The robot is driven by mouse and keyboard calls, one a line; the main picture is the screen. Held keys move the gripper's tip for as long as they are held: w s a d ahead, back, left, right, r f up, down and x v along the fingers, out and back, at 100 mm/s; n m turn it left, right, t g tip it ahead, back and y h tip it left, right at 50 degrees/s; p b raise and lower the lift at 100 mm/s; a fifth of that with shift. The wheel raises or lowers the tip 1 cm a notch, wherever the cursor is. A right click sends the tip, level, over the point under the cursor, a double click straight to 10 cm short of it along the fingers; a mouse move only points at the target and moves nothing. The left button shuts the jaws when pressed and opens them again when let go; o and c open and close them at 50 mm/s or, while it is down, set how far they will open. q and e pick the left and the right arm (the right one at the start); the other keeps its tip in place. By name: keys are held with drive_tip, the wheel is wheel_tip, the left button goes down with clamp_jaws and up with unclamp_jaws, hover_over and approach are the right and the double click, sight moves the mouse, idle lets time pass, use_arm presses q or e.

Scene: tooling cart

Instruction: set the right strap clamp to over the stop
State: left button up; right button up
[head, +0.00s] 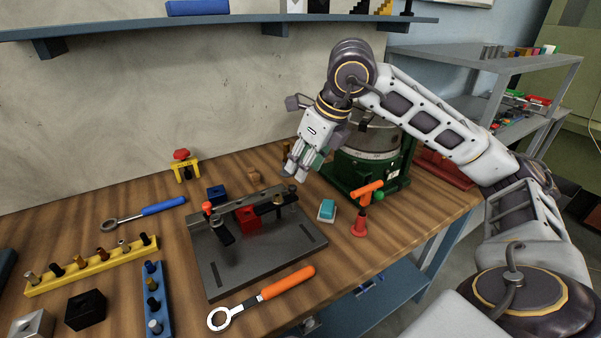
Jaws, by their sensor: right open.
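A dark grey fixture plate (278,262) lies on the wooden bench, with a raised dark rail along its back. A red block (248,220) sits near the middle of the rail. The left strap clamp (222,230) is a dark bar beside an orange-red knob, reaching forward over the plate. The right strap clamp (268,209) is a dark bar with a brass-coloured part, at the rail's right end. Whether it lies over a stop is too small to tell. My right gripper (295,174) is open and empty, pointing down just above and behind that end. My left gripper is out of view.
A green machine (365,180) stands close behind my right gripper. A teal-topped block (327,210), a red screw jack (359,224) and an orange-handled wrench (265,297) lie around the plate. A yellow peg rail (92,264) is at left. A blue shelf (220,27) overhangs.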

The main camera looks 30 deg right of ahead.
drive_tip(key=shift+v, duration=2.1)
drive_tip(key=shift+r, duration=0.1)
